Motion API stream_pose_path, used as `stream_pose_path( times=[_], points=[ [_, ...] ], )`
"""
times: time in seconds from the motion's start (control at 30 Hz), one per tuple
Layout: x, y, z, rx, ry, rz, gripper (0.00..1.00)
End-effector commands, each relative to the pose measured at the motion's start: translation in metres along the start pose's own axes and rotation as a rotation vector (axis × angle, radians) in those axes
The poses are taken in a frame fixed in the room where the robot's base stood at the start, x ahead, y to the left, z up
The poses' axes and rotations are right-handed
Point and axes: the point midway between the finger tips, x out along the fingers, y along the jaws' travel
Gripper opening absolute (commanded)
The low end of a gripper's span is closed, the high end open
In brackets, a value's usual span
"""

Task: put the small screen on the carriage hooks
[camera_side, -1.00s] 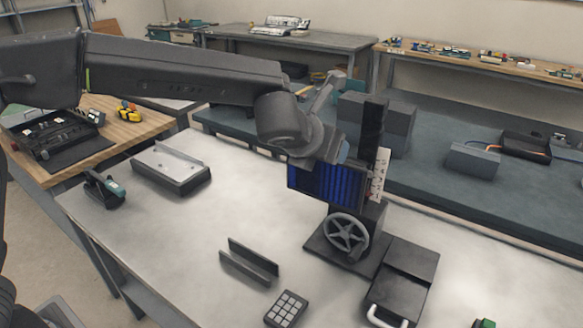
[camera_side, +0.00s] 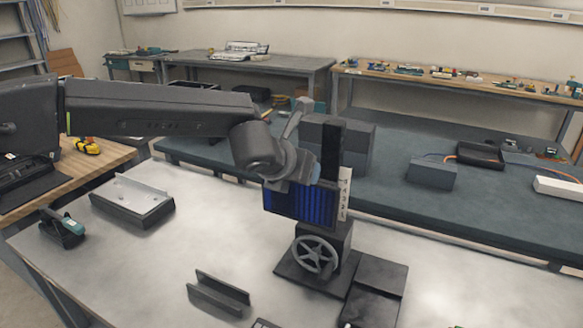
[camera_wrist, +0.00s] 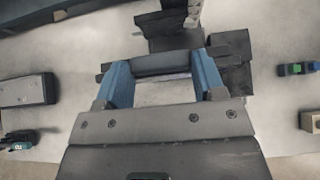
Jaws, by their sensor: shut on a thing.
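The small screen (camera_side: 300,204), dark-framed with a blue striped face, hangs upright from my gripper (camera_side: 303,172) in the side view. In the wrist view, my gripper (camera_wrist: 164,78) has its blue fingers at both ends of the screen's dark top edge (camera_wrist: 165,63). The screen is held in front of the dark upright column (camera_side: 331,148) of the stand, above its handwheel (camera_side: 316,255). The carriage hooks are hidden or too small to make out. I cannot tell whether the screen touches the carriage.
A white scale strip (camera_side: 345,192) stands beside the column. A slotted dark block (camera_side: 218,294) and a grey-topped tray (camera_side: 132,200) lie on the pale bench. A teal-and-black tool (camera_side: 62,227) sits at the bench's left. Grey boxes (camera_side: 357,150) stand behind the column.

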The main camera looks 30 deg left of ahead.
Motion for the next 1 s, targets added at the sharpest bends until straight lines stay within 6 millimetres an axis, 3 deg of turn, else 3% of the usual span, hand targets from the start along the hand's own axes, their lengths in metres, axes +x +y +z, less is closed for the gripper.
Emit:
stream_pose_path(
  times=[0.33,1.0],
  points=[
    [0.033,0.0,0.004,-0.001,-0.004,-0.001,0.0],
    [0.035,0.0,0.004,0.0,-0.004,-0.002,0.0]
  ],
)
